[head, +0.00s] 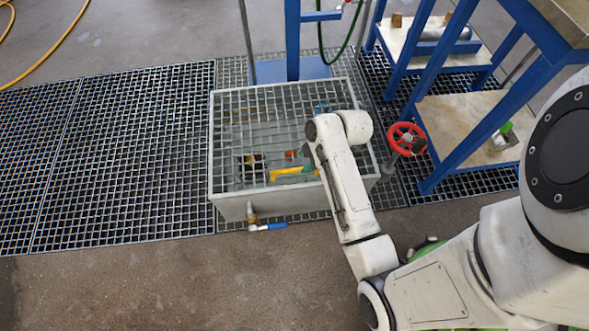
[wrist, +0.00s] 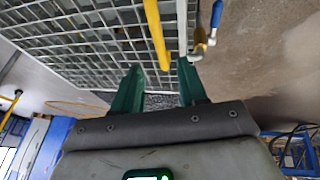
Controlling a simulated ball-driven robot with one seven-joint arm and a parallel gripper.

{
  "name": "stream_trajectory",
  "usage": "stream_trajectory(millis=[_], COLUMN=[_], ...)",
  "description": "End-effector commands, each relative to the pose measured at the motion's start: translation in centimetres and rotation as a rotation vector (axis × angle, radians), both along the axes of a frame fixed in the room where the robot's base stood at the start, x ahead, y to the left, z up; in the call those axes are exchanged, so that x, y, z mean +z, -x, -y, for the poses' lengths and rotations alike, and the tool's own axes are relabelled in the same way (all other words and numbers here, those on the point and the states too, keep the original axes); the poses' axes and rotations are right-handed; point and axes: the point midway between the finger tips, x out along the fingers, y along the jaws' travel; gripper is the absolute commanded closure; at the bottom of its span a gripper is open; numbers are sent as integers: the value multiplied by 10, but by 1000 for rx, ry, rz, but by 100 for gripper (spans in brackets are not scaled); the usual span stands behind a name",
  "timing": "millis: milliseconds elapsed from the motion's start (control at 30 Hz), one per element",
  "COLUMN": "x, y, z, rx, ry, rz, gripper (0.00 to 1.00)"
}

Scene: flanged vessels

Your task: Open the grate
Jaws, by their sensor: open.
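The grate (head: 245,103) is a grey metal grid lying flat over the top of a rectangular grey box (head: 290,203). It looks closed. A yellow bar (head: 290,170) shows near the box's front edge. In the wrist view, the yellow bar (wrist: 155,35) runs along the grid (wrist: 80,35) and ends just ahead of my fingertips. My gripper (wrist: 159,68) has green fingers, apart and empty, pointing at the bar's end. I see no contact with the bar. In the head view my arm mostly hides my gripper.
A blue-handled valve (head: 268,227) sticks out at the box's front; it also shows in the wrist view (wrist: 214,18). A red handwheel (head: 406,139) stands right of the box. Blue-framed shelves (head: 470,120) are farther right. Floor grating (head: 110,150) on the left is clear.

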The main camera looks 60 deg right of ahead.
Motion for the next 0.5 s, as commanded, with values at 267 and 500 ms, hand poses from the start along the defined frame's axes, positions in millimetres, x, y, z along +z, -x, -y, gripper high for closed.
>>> stream_trajectory(millis=[267, 500], x=[-48, -63], y=[-19, -28], z=[-4, -6], rx=[-2, -3], ry=[0, 1], rz=[-2, 0], gripper=[58, 58])
